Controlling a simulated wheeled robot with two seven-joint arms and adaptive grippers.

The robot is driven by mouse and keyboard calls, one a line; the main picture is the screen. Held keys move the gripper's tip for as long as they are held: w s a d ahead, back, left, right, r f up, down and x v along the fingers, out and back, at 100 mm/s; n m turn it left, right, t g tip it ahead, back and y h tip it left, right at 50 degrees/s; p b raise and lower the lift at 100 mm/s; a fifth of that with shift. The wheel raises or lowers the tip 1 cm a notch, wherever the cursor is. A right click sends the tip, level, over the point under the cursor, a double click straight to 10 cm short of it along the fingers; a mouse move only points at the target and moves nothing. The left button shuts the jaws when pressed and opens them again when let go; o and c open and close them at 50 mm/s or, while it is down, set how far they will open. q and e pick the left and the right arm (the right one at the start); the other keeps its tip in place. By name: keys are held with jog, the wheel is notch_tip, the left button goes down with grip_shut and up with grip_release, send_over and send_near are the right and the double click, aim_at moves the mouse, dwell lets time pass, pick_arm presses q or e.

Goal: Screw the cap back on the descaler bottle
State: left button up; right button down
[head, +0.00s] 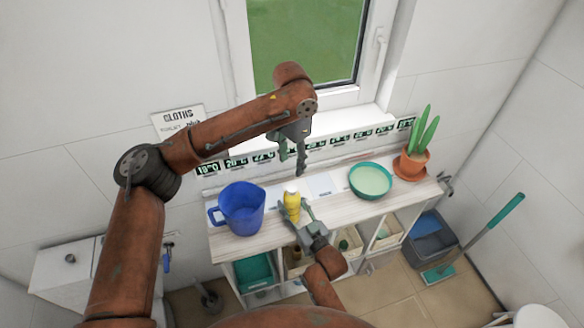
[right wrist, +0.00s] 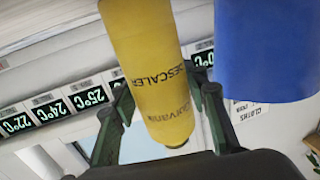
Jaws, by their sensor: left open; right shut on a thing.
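The yellow descaler bottle (head: 292,207) stands upright on the shelf top in the head view. Its yellow body with the DESCALER label also fills the middle of the right wrist view (right wrist: 150,65). A pale top (head: 291,188) shows on the bottle; I cannot tell whether it is the cap or a bare neck. My right gripper (head: 298,216) is shut on the bottle's body from the front, a finger on each side. My left gripper (head: 293,160) is open, pointing down above the bottle and apart from it. No separate cap can be made out.
A blue jug (head: 240,208) stands left of the bottle. A teal bowl (head: 370,180) and a potted cactus (head: 413,158) stand to the right. A pale card (head: 321,186) lies behind the bottle. Small temperature displays (head: 237,162) line the wall. Open compartments lie below the shelf top.

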jog(key=c, duration=1.1)
grip_release()
jog(key=v, duration=1.2)
